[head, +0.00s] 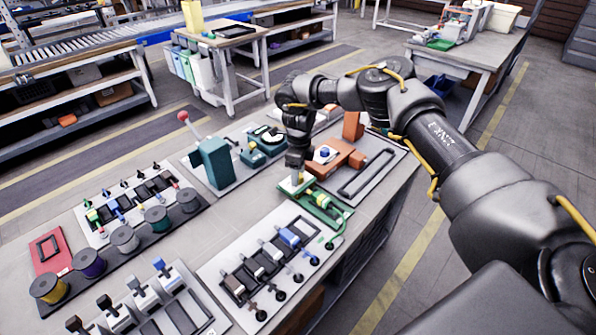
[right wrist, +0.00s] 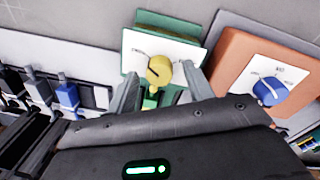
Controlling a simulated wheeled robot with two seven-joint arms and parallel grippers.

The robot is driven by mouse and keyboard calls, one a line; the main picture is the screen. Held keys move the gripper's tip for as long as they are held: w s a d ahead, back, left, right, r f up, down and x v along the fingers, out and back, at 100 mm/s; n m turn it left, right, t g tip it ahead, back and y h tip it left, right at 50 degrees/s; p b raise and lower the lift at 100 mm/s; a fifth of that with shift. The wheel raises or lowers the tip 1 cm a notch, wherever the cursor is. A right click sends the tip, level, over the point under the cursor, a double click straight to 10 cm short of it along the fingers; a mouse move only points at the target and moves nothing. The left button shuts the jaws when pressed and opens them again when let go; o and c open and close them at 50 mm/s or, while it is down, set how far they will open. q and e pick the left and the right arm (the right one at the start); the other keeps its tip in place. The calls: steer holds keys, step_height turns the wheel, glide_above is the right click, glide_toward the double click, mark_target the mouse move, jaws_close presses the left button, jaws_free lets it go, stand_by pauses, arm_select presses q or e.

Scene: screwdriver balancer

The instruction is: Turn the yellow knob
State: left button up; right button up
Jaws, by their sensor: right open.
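The yellow knob (right wrist: 159,70) sits on a white plate (right wrist: 140,47) with a green block behind it, in the upper middle of the right wrist view. A dark pointer line on the knob points to the upper left, toward small lettering. My right gripper (head: 296,176) reaches down to the knob in the head view and hides most of it. In the right wrist view its open fingers stand on either side of the knob; I cannot tell whether they touch it. My left gripper is out of view.
An orange block (head: 338,160) with a blue knob (right wrist: 268,91) stands close to the right of the yellow knob. A white panel with several switches (head: 262,262) lies in front to the left. A teal lever stand (head: 212,162) stands farther left.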

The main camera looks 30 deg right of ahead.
steer(key=shift+f, duration=0.25)
steer(key=c, duration=1)
